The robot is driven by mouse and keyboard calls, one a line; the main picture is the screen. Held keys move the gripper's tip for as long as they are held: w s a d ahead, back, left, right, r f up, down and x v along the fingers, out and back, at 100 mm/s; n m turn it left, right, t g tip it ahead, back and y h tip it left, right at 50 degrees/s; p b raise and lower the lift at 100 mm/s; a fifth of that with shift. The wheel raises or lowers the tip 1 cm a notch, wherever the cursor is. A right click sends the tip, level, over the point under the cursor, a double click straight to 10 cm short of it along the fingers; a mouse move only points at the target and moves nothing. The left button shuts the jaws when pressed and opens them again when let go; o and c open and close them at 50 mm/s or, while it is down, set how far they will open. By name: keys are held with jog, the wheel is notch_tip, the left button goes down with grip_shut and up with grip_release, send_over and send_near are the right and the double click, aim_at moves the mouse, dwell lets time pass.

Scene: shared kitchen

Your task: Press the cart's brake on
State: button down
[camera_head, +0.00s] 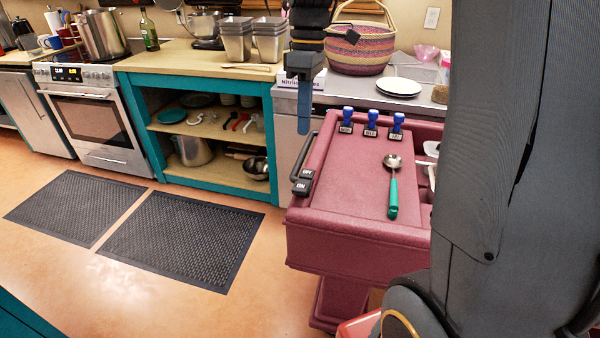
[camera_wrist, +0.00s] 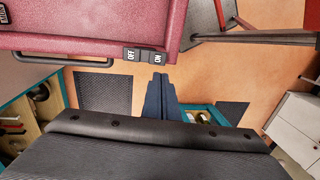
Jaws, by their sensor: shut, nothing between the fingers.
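The maroon cart (camera_head: 340,228) stands at centre right in the head view. Its brake is a black rocker switch (camera_head: 302,180) on the left edge, marked OFF and ON, with ON nearer the camera. I cannot tell which half is down. In the wrist view the cart (camera_wrist: 100,22) fills the upper left, with the OFF half (camera_wrist: 131,54) and ON half (camera_wrist: 158,57) at its edge. My gripper (camera_head: 304,130) is shut and empty, its blue fingers pointing down. In the wrist view its fingertips (camera_wrist: 160,76) appear beside the ON half, with no clear contact.
A black handle bar (camera_head: 305,152) runs along the cart's left edge beside the switch. Several blue-handled stamps (camera_head: 371,122) and a green-handled scoop (camera_head: 393,190) are on the cart top. A counter with a woven basket (camera_head: 358,50) stands behind. The floor left of the cart is clear, with black mats (camera_head: 180,238).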

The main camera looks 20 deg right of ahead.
aim_at(300, 187)
jog(key=f+p, duration=0.1)
jog(key=f, duration=0.3)
jog(key=s+a+f+p, duration=0.1)
jog(key=f, duration=0.4)
jog(key=s+f+p, duration=0.1)
jog(key=f, duration=0.4)
jog(key=shift+a, duration=0.15)
